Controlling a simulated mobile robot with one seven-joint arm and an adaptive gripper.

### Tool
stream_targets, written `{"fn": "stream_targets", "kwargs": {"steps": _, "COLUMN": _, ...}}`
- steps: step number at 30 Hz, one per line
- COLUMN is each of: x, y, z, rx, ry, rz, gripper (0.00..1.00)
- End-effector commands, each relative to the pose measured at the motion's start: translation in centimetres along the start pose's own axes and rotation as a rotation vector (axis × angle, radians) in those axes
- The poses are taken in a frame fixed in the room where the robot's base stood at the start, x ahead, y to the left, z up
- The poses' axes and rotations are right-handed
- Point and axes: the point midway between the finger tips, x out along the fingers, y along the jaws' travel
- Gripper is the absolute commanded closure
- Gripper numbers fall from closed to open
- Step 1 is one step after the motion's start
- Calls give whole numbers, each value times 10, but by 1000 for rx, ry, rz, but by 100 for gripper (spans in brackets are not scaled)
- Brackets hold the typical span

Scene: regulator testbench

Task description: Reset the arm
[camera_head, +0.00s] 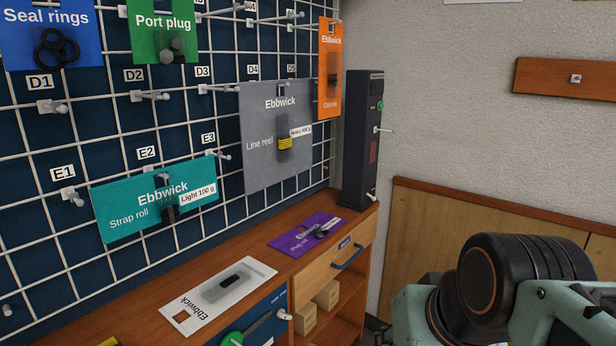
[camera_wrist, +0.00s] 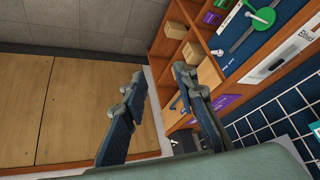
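My arm shows at the lower right of the head view, with dark round joints and pale green links, in front of the wooden wall panel. My gripper is out of the head view. In the wrist view my gripper (camera_wrist: 160,88) has its two dark fingers spread apart, with nothing between them. It is clear of the bench and the wall grid, with the wood panel on one side and the bench shelves on the other.
A wooden bench (camera_head: 366,225) runs along the wire grid wall, bearing a white card (camera_head: 245,270) and a purple card (camera_head: 290,240). A tall dark box (camera_head: 358,150) stands at its far end. Teal (camera_head: 115,200), grey (camera_head: 260,170) and orange (camera_head: 329,50) cards hang on hooks.

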Motion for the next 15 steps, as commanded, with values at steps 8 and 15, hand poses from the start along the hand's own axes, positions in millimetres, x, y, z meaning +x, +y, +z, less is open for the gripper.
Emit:
{"fn": "stream_targets", "kwargs": {"steps": 8, "x": -56, "y": 0, "z": -5, "rx": -82, "ry": -65, "rz": 60, "gripper": 73}}
{"fn": "stream_targets", "kwargs": {"steps": 15, "x": -108, "y": -6, "z": -38, "rx": -80, "ry": -64, "rz": 58, "gripper": 73}}
